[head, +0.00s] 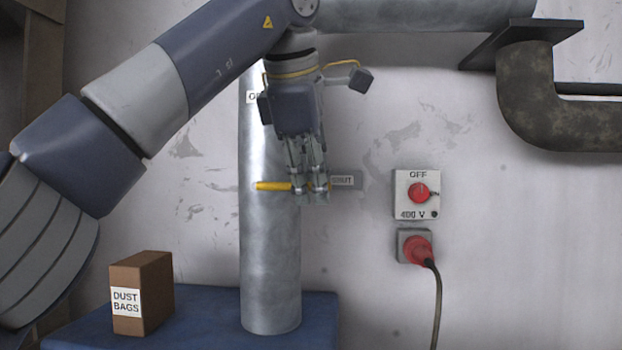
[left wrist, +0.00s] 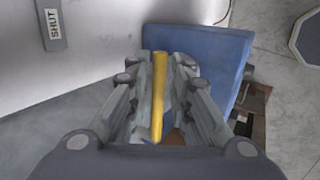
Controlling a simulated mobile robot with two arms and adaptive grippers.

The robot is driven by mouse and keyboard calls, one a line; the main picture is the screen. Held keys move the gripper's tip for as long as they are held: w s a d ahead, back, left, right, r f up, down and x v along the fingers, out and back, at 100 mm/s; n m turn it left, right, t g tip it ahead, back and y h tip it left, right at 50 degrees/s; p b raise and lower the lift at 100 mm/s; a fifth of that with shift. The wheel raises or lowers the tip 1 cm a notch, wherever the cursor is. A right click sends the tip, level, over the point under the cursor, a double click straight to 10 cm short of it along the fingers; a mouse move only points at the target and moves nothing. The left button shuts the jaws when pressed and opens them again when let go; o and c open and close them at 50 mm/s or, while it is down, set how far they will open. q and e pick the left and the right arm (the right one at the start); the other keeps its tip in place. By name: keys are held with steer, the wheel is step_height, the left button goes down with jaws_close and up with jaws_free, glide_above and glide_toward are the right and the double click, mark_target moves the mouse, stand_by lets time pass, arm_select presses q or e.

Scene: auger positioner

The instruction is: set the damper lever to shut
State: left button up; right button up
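The yellow damper lever (head: 273,186) lies about level across the front of the grey metal duct. Its right part runs behind and between the fingers of my left gripper (head: 309,192), toward the SHUT label (head: 343,181). In the left wrist view the lever (left wrist: 159,95) lies lengthwise between the two fingers (left wrist: 160,85), which look closed around it. The SHUT label (left wrist: 54,24) also shows there at the upper left. Another label (head: 253,97), mostly hidden by my wrist, is higher on the duct (head: 270,270). The lever's pivot is hard to make out. My right gripper does not show.
A switch box (head: 417,193) marked OFF and a red plug (head: 416,248) with a hanging cable are on the wall at right. A DUST BAGS box (head: 155,290) stands on the blue surface (head: 210,310). A dark elbow pipe (head: 530,95) juts out at upper right.

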arm_select(q)
steer(key=shift+r, duration=0.1)
steer(key=v, duration=0.7)
steer(key=shift+s+r, duration=0.15)
steer(key=shift+s, duration=0.05)
stand_by(0.3)
stand_by(0.5)
